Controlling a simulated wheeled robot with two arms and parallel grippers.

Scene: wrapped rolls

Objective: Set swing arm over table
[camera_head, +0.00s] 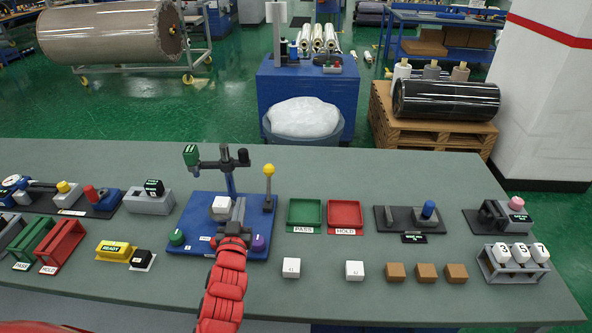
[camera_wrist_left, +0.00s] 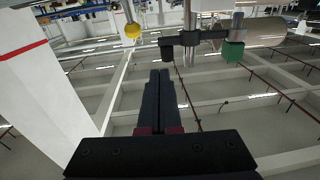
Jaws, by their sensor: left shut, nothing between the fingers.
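The swing arm (camera_head: 222,163) is a dark horizontal bar on an upright post at the back of a blue base plate (camera_head: 190,207). A green block (camera_head: 190,154) is at its left end and a black cylinder (camera_head: 243,157) at its right end. A white block (camera_head: 221,208) stands in front of the post. My left gripper (camera_head: 239,204) is shut and empty, over the plate and in front of the post. In the left wrist view its fingers (camera_wrist_left: 160,76) are together, apart from the swing arm (camera_wrist_left: 205,37). My right gripper is out of view. The grey table (camera_head: 330,253) carries the plate.
A lever with a yellow ball (camera_head: 269,170) stands at the plate's right rear, near the swing arm. A green knob (camera_head: 177,237) and a purple knob (camera_head: 258,243) are at the front. Green (camera_head: 305,213) and red trays (camera_head: 345,214) lie to the right. The table's back edge behind is clear.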

